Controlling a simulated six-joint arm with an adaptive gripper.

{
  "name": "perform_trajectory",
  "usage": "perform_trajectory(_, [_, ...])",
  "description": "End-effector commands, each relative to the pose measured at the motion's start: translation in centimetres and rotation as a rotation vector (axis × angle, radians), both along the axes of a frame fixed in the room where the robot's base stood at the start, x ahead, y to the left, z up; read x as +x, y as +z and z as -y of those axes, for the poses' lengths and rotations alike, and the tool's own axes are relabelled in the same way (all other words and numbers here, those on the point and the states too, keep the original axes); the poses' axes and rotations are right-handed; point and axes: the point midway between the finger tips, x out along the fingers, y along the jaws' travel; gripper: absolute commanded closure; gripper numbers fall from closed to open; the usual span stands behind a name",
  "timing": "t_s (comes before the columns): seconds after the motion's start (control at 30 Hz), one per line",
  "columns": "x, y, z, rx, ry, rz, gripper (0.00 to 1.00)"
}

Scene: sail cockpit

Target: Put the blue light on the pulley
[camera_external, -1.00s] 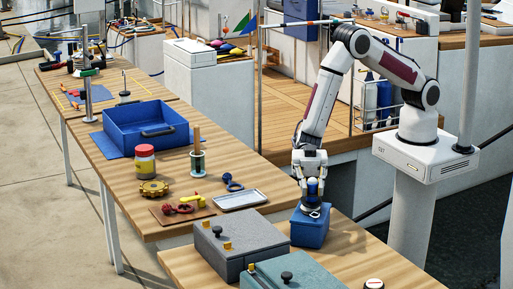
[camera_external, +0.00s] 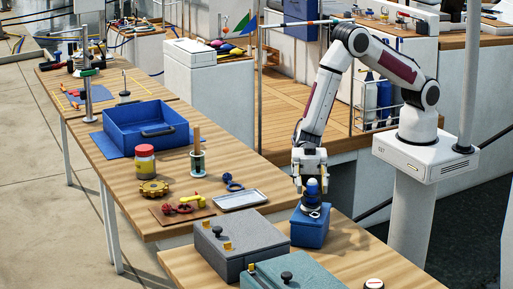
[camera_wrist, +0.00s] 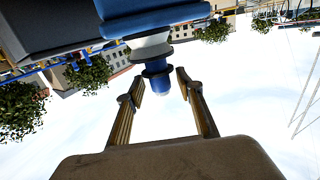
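The blue light (camera_external: 312,188) stands upright above the blue block (camera_external: 309,232) at the front table's back edge. Between them is a pale, metallic fitting (camera_external: 312,210), perhaps the pulley; its shape is too small to tell. In the wrist view the picture is upside down: the blue light (camera_wrist: 156,70) hangs from a white collar (camera_wrist: 150,46) below the blue block (camera_wrist: 160,20). My gripper (camera_external: 310,180) points down just above the light. In the wrist view my gripper (camera_wrist: 162,88) is open, with its fingers apart on both sides of the light's tip and a gap to each.
A grey box (camera_external: 240,245) and a teal box (camera_external: 295,272) with knobs stand close in front. A metal tray (camera_external: 240,200), a blue shackle-like part (camera_external: 233,183) and a wooden board with red and yellow parts (camera_external: 165,215) lie to the left.

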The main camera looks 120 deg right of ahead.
Motion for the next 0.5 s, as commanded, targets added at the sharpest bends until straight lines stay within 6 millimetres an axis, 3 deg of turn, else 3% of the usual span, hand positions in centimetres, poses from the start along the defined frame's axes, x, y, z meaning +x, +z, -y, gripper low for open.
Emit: perform_trajectory(0.5, [-3.6, 0.4, 6.6, -0.001, -0.002, 0.001, 0.64])
